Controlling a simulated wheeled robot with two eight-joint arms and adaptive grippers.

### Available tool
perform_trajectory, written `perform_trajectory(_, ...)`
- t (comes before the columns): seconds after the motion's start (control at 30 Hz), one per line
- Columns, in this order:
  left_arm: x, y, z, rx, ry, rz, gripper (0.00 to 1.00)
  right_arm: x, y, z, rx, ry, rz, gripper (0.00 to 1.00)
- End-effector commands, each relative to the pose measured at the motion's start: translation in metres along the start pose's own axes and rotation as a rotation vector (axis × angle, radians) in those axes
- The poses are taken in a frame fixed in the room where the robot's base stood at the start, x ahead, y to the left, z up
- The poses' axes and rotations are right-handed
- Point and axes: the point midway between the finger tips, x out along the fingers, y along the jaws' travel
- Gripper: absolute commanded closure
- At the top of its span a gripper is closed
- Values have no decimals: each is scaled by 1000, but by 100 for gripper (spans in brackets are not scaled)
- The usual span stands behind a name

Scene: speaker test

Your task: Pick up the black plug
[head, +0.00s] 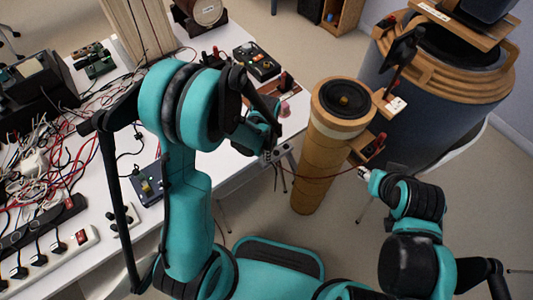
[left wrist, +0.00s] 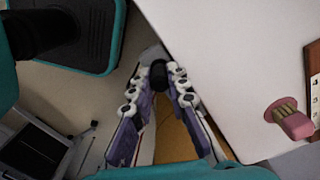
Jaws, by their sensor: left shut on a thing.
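My left gripper (head: 277,154) is at the table's right edge in the head view, beside the tall wooden speaker column. In the left wrist view, its fingers (left wrist: 158,80) close on a small dark rounded thing (left wrist: 158,73), which looks like the black plug; the fingers hide part of it. In the head view the held thing is too small to make out. Thin dark and red cables (head: 318,177) hang near the left gripper, the red one reaching toward my right gripper (head: 364,173). The right gripper's fingers are too small to read.
The white table (head: 225,165) carries tangled cables (head: 65,150), a power strip (head: 75,248) with black plugs and a black control box (head: 257,62). A wooden speaker column (head: 318,165) and a large dark barrel (head: 440,110) stand right.

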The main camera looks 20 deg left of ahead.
Motion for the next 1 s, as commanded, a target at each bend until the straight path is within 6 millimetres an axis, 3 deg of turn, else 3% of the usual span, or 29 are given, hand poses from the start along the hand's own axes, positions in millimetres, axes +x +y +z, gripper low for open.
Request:
perform_trajectory(0.23, -42, 1, -1, 1, 0, 0, 100, -18, 0, -13, 0, 0, 0, 60)
perform_trajectory(0.6, -89, 26, -84, 4, 0, 0, 100, -39, 0, -28, 0, 0, 0, 60)
perform_trajectory(0.8, -101, 32, -106, 2, 0, 0, 100, -43, 0, -31, 0, 0, 0, 60)
perform_trajectory(1.0, -104, 34, -112, -1, 0, 0, 100, -44, 0, -31, 0, 0, 0, 60)
